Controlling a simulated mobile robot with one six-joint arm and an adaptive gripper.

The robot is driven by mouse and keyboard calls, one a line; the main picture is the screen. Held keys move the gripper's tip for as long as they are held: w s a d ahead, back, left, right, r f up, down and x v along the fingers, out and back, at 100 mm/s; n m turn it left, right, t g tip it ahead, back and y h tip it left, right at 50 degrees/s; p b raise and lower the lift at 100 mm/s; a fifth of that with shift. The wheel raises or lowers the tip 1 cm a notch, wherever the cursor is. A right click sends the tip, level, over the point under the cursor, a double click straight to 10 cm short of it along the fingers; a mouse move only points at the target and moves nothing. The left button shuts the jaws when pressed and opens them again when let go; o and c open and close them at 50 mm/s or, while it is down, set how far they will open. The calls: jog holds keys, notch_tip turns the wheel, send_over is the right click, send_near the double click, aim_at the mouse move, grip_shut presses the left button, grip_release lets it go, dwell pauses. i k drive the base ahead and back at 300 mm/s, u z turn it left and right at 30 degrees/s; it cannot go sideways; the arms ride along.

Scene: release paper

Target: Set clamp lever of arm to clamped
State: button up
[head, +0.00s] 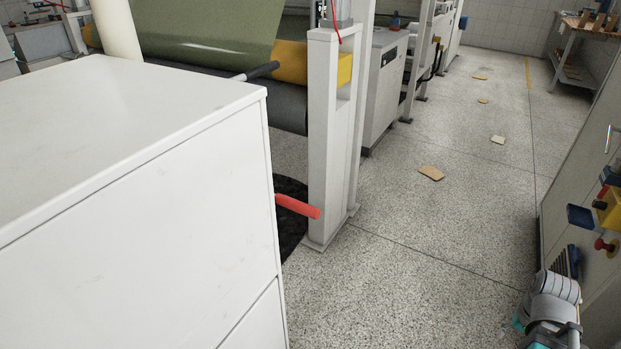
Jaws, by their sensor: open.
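A red lever-like bar (298,207) sticks out from behind the white cabinet edge and ends in front of the lower part of the light grey post (325,150). Its other end is hidden. A dark-handled rod (262,70) juts out higher up, by the green roll (205,35). I cannot tell which of these is the clamp lever, or its setting. Part of my arm shows at the lower right, well apart from both. My gripper's fingertips are not visible.
A large white cabinet (140,190) fills the left and blocks the view behind it. The speckled floor (420,270) is open in the middle, with several tan scraps (431,173). A grey panel with red and yellow parts (608,210) stands at the right edge.

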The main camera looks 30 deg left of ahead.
aim_at(296, 206)
jog(key=u, duration=0.05)
jog(key=i, duration=1.75)
jog(key=u, duration=3.25)
